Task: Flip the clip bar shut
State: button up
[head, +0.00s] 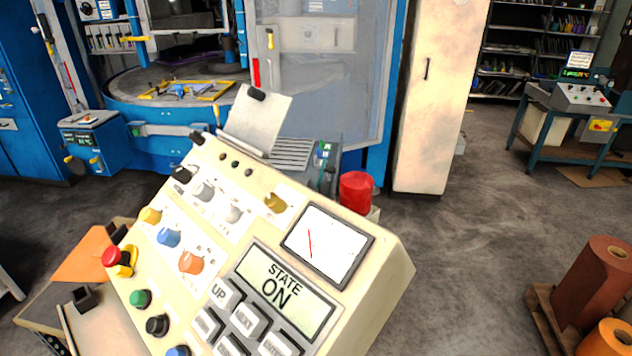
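A cream control console (390,285) fills the lower middle of the head view, tilted. A pale grey plate or sheet (257,120) stands up from its far edge. A small black tab (257,94) sits at the plate's top. A narrow grey bar (240,147) runs along the plate's foot. I cannot tell which of these parts is the clip bar, or whether it stands open or shut. My gripper is not in view.
The console carries knobs, a red emergency button (111,257), a white dial (326,246) and a screen reading "STATE ON" (283,286). A red cylinder (356,191) stands behind it. Open floor (475,240) lies right of the console.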

aim_at(333, 169)
jog(key=u, duration=0.35)
jog(key=i+l+u, duration=0.4)
jog(key=l+u, duration=0.15)
jog(key=l, duration=0.15)
jog(key=i+l+u, duration=0.15)
jog(key=l+u, duration=0.45)
jog(key=l, duration=0.25)
jog(key=i+l+u, duration=0.3)
jog(key=l+u, duration=0.35)
jog(key=l, duration=0.15)
jog(key=i+l+u, duration=0.1)
jog(key=l+u, duration=0.2)
jog(key=l, duration=0.15)
jog(key=l+u, duration=0.3)
jog(key=l, duration=0.15)
